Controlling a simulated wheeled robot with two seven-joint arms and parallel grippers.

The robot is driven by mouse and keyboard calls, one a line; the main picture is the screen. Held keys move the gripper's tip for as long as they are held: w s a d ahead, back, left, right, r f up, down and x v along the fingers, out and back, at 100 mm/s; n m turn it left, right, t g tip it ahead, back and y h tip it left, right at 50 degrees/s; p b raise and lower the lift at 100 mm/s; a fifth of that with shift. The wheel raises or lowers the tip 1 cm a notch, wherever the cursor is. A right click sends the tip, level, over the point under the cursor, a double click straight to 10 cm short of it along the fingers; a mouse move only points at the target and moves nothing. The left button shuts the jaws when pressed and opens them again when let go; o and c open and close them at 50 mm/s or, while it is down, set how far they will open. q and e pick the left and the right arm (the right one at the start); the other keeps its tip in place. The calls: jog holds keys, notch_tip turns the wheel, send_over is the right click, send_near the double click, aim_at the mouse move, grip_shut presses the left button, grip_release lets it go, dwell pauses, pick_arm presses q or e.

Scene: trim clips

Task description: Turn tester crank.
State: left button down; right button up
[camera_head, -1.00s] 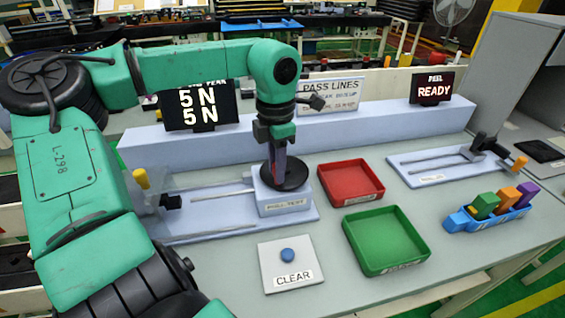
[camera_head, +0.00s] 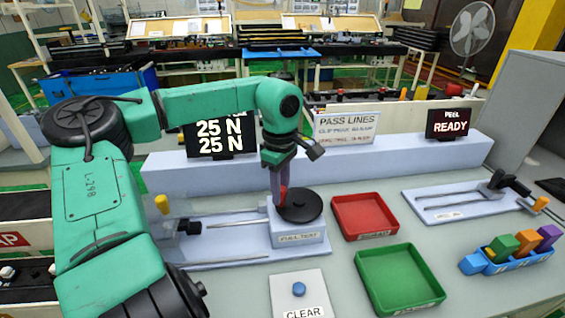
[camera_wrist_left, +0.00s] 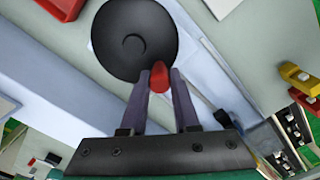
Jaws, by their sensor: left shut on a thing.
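The tester crank is a black round disc (camera_head: 299,205) with an upright red handle (camera_head: 283,197), mounted on the pale pull-test block (camera_head: 298,238). My left gripper (camera_head: 279,190) is shut on the red handle, at the left side of the disc. The left wrist view shows the red handle (camera_wrist_left: 160,76) between my two fingers, at the edge of the black disc (camera_wrist_left: 133,38). The force display (camera_head: 221,137) behind reads 25 N on both visible lines; its top line is partly hidden by my arm. My right gripper is not in view.
A red tray (camera_head: 364,216) and a green tray (camera_head: 399,278) lie right of the tester. A CLEAR pad with a blue button (camera_head: 299,289) is in front. The peel fixture (camera_head: 470,200), its READY display (camera_head: 450,124) and a blue rack (camera_head: 507,262) of colored clips stand at right.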

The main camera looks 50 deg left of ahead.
pick_arm(q)
jog(key=m, duration=0.2)
jog(key=w+a+m, duration=0.1)
jog(key=m+p, duration=0.1)
jog(key=m, duration=0.1)
jog(key=shift+w+a+r+m, duration=0.15)
jog(key=shift+w+a+m, duration=0.15)
jog(key=shift+w+a, duration=0.1)
jog(key=shift+w+a+m, duration=0.1)
jog(key=shift+w+m, duration=0.25)
jog(key=shift+m, duration=0.5)
jog(key=shift+w+a+m, duration=0.1)
jog(key=shift+w+m, duration=0.2)
jog(key=shift+m, duration=0.6)
jog(key=shift+w+m, duration=0.35)
jog(key=shift+m, duration=0.5)
jog(key=c, duration=0.7)
grip_release()
jog(key=shift+o, duration=0.2)
notch_tip(320, 180, up, 14)
jog(key=shift+r+b, duration=0.25)
jog(key=shift+b, duration=0.05)
